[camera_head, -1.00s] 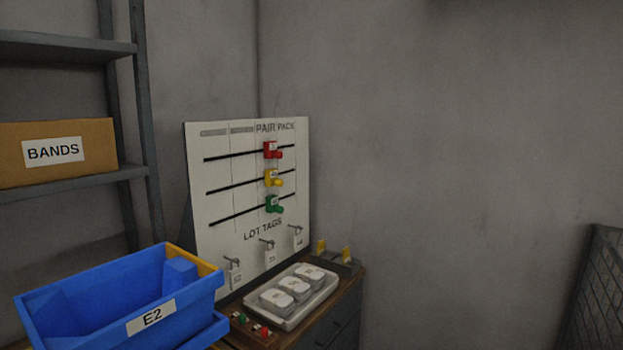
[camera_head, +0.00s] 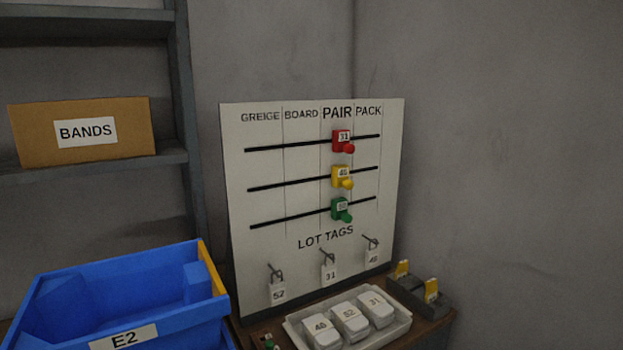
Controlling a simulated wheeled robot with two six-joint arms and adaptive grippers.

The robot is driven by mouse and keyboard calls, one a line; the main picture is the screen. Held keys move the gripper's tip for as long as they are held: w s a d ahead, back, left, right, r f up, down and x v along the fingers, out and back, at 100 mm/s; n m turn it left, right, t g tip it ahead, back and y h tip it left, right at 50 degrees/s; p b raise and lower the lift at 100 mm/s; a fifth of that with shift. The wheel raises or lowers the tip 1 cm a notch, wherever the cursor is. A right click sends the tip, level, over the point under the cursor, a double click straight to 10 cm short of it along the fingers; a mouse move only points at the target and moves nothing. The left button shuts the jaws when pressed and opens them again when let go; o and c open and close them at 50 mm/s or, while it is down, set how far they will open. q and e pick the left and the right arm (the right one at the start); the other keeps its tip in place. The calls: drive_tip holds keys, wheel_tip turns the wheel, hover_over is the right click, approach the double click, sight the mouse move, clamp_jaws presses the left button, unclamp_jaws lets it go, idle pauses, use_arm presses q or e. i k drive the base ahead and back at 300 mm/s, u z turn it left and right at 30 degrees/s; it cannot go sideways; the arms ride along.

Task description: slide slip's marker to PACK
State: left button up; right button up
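A white board (camera_head: 300,222) stands upright on a wooden cabinet, with columns headed GREIGE, BOARD, PAIR and PACK. Three dark horizontal rails each carry one marker with a knob. The red marker (camera_head: 342,142) is on the top rail and reads 31. The yellow marker (camera_head: 341,177) is on the middle rail, its number looking like 48. The green marker (camera_head: 340,210) is on the bottom rail, its number too small to read surely. All three sit in the PAIR column. The PACK column (camera_head: 367,155) holds no marker. Neither gripper is in view.
Lot tags 52 (camera_head: 279,294), 31 (camera_head: 329,273) and 48 (camera_head: 373,259) hang on hooks below. A pale tray (camera_head: 404,326) holds three white packs in front. A blue E2 bin (camera_head: 130,300) stands at left. A BANDS box (camera_head: 40,135) sits on a shelf.

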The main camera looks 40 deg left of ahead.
sight(340, 174)
drive_tip(key=u, duration=0.85)
drive_tip(key=i, duration=0.9)
drive_tip(key=u, duration=0.75)
